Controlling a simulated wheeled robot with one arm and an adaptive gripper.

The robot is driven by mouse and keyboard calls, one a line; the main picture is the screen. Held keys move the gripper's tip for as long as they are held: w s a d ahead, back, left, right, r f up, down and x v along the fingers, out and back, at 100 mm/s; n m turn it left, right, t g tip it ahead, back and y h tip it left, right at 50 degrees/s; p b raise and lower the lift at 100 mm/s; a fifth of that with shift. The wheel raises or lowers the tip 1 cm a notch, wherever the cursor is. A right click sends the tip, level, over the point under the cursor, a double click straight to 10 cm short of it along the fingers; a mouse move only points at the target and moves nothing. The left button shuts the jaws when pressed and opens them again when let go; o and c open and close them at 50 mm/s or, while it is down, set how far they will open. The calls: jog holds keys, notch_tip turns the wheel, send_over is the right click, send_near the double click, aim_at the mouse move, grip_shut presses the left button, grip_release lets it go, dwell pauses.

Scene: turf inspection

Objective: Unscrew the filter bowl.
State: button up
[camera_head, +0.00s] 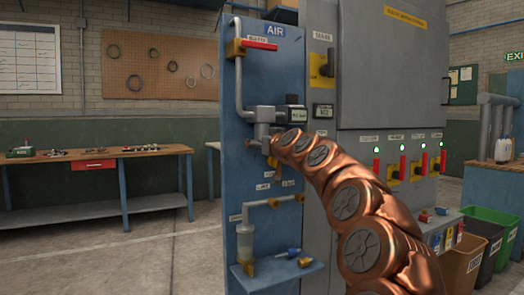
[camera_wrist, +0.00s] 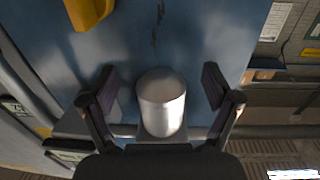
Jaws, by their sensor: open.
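The filter bowl, a pale grey cylinder (camera_wrist: 162,105), stands out from the blue panel in the middle of the wrist view. My gripper (camera_wrist: 160,88) is open, with one dark finger on each side of the bowl. A gap shows between each finger and the bowl, so neither touches it. In the head view my copper-coloured arm reaches to the grey pipe fittings (camera_head: 264,115) on the blue AIR panel (camera_head: 272,65). The arm's end hides the bowl and most of the gripper there.
A red-handled valve (camera_head: 259,44) sits above on the panel. A clear cup (camera_head: 245,241) and a small shelf (camera_head: 277,272) are below. A grey cabinet (camera_head: 390,90) with red levers stands right of the panel. A workbench (camera_head: 90,154) is at the left, with clear floor before it.

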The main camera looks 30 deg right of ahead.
jog(key=shift+f+n+y+b, duration=0.3)
jog(key=shift+y+b, duration=0.2)
jog(key=shift+b, duration=0.2)
jog(key=shift+d+r, duration=0.1)
jog(key=shift+r, duration=0.05)
jog(key=shift+y, duration=0.3)
jog(key=shift+n+y+b, duration=0.3)
jog(key=shift+n+y, duration=0.3)
jog(key=shift+b, duration=0.3)
jog(key=shift+r+n+y+p, duration=0.15)
jog(key=shift+n+y+p, duration=0.45)
jog(key=shift+y, duration=0.3)
jog(key=shift+w+n+y+p, duration=0.1)
jog(key=shift+n+y+p, duration=0.3)
jog(key=shift+y+p, duration=0.35)
jog(key=shift+n+y+p, duration=0.5)
jog(key=shift+y+p, duration=0.15)
jog(key=shift+p, duration=0.5)
